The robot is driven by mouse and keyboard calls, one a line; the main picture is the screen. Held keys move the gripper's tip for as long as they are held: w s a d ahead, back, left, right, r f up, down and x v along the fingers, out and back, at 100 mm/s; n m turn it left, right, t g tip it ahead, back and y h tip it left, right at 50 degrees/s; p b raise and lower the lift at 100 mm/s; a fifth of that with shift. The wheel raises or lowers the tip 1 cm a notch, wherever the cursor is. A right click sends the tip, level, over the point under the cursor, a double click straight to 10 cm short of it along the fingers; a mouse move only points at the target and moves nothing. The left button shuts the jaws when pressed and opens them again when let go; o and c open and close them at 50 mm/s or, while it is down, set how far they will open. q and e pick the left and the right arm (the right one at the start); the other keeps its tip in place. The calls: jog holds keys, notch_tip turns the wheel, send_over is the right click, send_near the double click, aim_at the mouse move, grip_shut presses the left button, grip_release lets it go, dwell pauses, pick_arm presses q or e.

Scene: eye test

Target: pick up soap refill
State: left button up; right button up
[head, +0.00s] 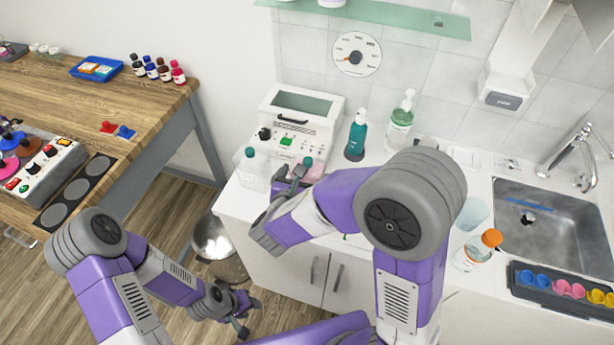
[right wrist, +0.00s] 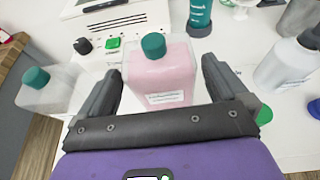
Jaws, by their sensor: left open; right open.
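A clear bottle of pink liquid with a green cap and a white label, which looks like the soap refill (right wrist: 160,75), stands upright on the white counter. In the head view the soap refill (head: 314,172) is partly hidden by my right arm and gripper. My right gripper (right wrist: 158,72) is open, with a finger on each side of the bottle and gaps visible. In the head view my right gripper (head: 289,181) is at the counter's front left. My left gripper (head: 246,317) is open and empty, low above the floor in front of the cabinet.
A similar clear bottle with a green cap (head: 252,167) stands left of the refill. A white device (head: 300,112) is behind it. Teal (head: 356,137) and clear (head: 399,124) pump bottles stand to the right. A steel bin (head: 212,238) is below the counter.

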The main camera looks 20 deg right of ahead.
jog(key=x, duration=0.4)
jog(key=shift+b, duration=0.35)
jog(key=shift+w, duration=0.1)
jog(key=c, duration=0.7)
